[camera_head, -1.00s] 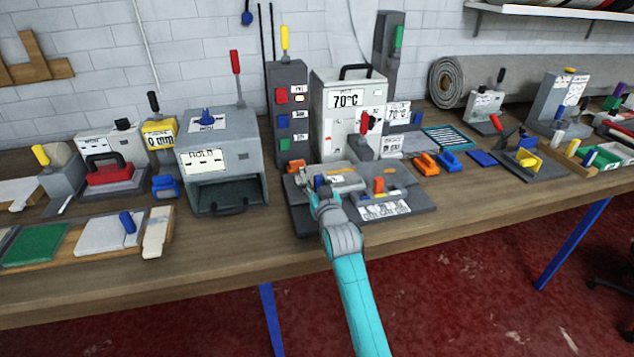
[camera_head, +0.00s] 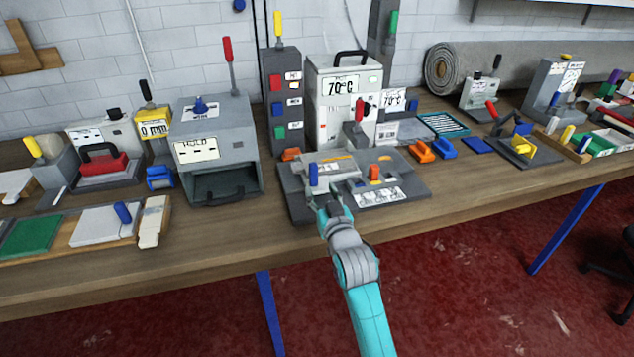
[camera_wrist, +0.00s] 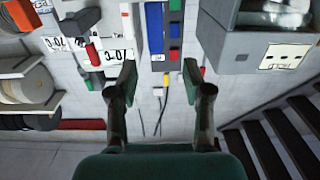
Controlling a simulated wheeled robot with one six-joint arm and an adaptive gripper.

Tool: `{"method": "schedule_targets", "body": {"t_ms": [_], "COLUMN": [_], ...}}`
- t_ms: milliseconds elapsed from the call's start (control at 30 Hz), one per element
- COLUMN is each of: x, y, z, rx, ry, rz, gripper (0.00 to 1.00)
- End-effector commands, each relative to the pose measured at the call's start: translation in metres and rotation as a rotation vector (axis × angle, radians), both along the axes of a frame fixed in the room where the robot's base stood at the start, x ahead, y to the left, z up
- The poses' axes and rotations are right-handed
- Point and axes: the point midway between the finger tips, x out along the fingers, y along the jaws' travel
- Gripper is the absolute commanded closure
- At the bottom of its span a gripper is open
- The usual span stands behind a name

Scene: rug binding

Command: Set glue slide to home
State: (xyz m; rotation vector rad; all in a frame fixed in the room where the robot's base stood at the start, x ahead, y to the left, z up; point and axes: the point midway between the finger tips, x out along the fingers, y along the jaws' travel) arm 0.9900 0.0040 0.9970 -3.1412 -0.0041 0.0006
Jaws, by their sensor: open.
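A dark grey base plate (camera_head: 411,187) sits at the front of the bench in the head view. On it are a light grey block with a blue handle (camera_head: 313,175) at the left and an orange knob (camera_head: 375,172) nearer the middle. A white label (camera_head: 377,197) lies at its front, its writing too small to read. I cannot tell for certain which part is the glue slide. My gripper (camera_head: 328,204) is at the front left of this plate, just below the blue handle. In the wrist view my gripper (camera_wrist: 160,80) is open, with nothing between the fingers.
The white 70°C box (camera_head: 343,105) stands behind the plate. A grey box marked HOLD (camera_head: 216,140) stands to the left. Orange and blue clips (camera_head: 423,152) lie to the right. The bench's front strip (camera_head: 480,193) is clear.

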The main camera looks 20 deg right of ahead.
Motion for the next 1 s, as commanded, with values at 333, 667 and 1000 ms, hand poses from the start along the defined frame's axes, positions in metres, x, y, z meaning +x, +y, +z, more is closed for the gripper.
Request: {"method": "schedule_targets", "body": {"t_ms": [333,667,1000], "x": [-0.018,-0.018,-0.067], "y": [0.0,0.0,0.0], "z": [0.0,0.0,-0.051], "rx": [0.0,0.0,-0.001], "ry": [0.0,0.0,0.033], "rz": [0.0,0.0,0.0], "gripper": [0.5,0.5,0.5]}}
